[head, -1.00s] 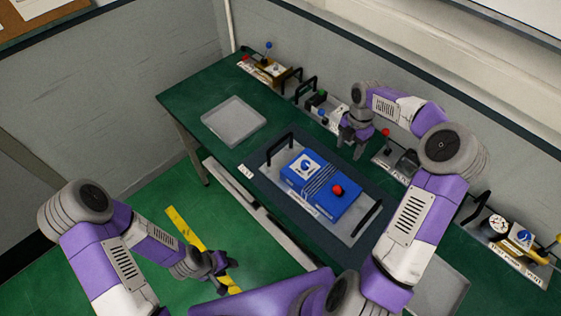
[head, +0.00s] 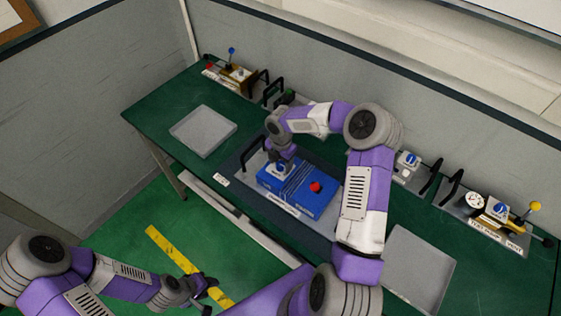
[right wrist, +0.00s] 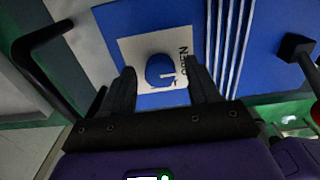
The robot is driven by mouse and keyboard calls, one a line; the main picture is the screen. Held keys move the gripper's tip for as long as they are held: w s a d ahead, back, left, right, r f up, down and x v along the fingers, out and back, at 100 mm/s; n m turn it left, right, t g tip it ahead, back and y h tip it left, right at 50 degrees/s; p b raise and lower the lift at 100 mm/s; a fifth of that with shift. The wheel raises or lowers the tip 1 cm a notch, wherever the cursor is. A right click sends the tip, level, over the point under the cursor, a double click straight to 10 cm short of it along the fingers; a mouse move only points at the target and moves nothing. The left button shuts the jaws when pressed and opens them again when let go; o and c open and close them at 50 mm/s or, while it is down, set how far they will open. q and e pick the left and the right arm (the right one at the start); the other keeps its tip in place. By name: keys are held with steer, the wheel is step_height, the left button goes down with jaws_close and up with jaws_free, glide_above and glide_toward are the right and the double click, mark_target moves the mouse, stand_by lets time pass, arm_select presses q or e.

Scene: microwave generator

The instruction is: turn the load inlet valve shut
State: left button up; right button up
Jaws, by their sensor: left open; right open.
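A blue box (head: 305,192) with a red knob on top sits on a grey plate on the green bench. On its left part is a white panel (right wrist: 130,52) with a round blue valve knob (right wrist: 160,70) and the word OPEN beside it. My right gripper (head: 279,162) is over this panel, pointing down, and hides much of the knob in the head view. In the right wrist view its two fingers are apart, one on each side of the knob; contact cannot be told. My left gripper (head: 210,287) is open and empty, low over the floor.
Black handles (right wrist: 45,65) stand near the box. An empty grey tray (head: 203,131) lies on the left, another (head: 418,268) on the right. A gauge panel (head: 474,201) and other valve fixtures line the wall side.

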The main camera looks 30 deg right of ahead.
steer(key=shift+c, duration=0.2)
steer(key=c, duration=1)
steer(key=shift+m, duration=0.5)
steer(key=m+b, duration=0.2)
steer(key=m, duration=0.1)
steer(key=m+b, duration=0.2)
steer(key=m, duration=0.3)
steer(key=shift+a, duration=0.1)
steer(key=m+b, duration=0.1)
steer(key=m, duration=0.3)
steer(key=shift+m+b, duration=0.3)
steer(key=shift+m, duration=0.1)
steer(key=shift+m+b, duration=0.5)
steer(key=shift+m, duration=1.5)
